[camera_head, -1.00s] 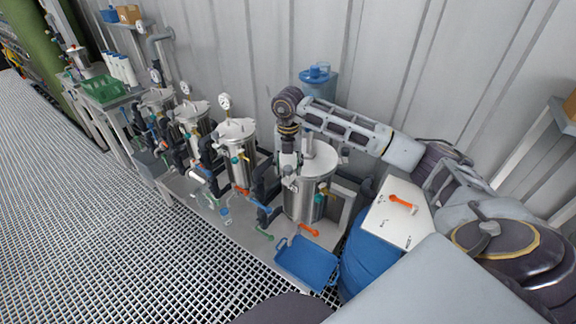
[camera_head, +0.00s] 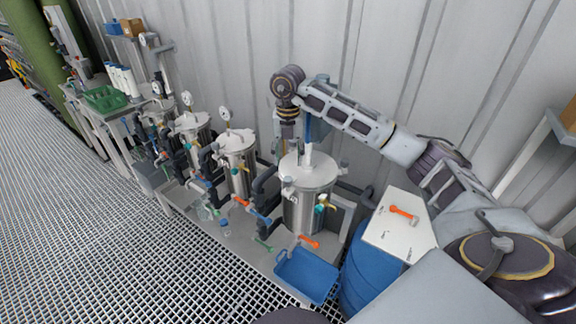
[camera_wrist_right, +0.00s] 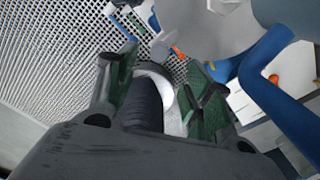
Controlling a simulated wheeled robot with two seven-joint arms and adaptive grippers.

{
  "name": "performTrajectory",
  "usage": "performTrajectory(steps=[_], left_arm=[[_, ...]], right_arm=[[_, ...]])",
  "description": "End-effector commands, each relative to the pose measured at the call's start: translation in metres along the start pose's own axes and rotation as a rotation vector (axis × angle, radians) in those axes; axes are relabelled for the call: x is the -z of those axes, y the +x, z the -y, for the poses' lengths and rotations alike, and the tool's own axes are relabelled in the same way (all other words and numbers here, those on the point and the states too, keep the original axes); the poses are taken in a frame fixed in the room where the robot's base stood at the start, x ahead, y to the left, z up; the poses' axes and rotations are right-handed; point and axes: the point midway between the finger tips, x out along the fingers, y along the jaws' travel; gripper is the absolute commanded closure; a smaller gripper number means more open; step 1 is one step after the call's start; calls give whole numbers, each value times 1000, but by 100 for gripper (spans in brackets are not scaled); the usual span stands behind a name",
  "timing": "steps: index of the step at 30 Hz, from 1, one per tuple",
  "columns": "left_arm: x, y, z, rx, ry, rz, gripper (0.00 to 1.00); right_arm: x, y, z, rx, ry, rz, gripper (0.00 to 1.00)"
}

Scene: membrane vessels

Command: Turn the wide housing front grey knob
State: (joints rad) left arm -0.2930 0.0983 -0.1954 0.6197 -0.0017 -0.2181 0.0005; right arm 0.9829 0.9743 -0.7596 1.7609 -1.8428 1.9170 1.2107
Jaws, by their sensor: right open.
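The wide housing (camera_head: 305,205) is the large steel vessel nearest me, with a round lid. A small grey knob (camera_head: 288,181) shows at the front left of its lid rim. Another grey fitting (camera_head: 343,166) is at the right of the rim. In the right wrist view the jaws (camera_wrist_right: 162,84) are open. A pale curved surface shows between them; I cannot tell whether it touches them. My left gripper is not in view.
Narrower steel vessels (camera_head: 238,165) with gauges stand in a row to the left. A blue tray (camera_head: 306,276) lies in front of the housing. A blue drum (camera_head: 366,280) with a white board (camera_head: 400,228) and orange-handled tool stands to the right. A corrugated wall is close behind.

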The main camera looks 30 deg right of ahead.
Motion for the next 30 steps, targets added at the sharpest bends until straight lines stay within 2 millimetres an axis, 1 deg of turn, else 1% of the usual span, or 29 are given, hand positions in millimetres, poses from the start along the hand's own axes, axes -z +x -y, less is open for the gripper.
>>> performTrajectory(steps=[1,3,10,30], left_arm=[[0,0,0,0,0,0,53],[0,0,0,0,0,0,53],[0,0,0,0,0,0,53],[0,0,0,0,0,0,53]], right_arm=[[0,-7,0,-1,0,1,49],[0,-15,0,-1,0,1,49],[0,-29,0,0,0,0,49],[0,-31,0,0,0,0,49]])
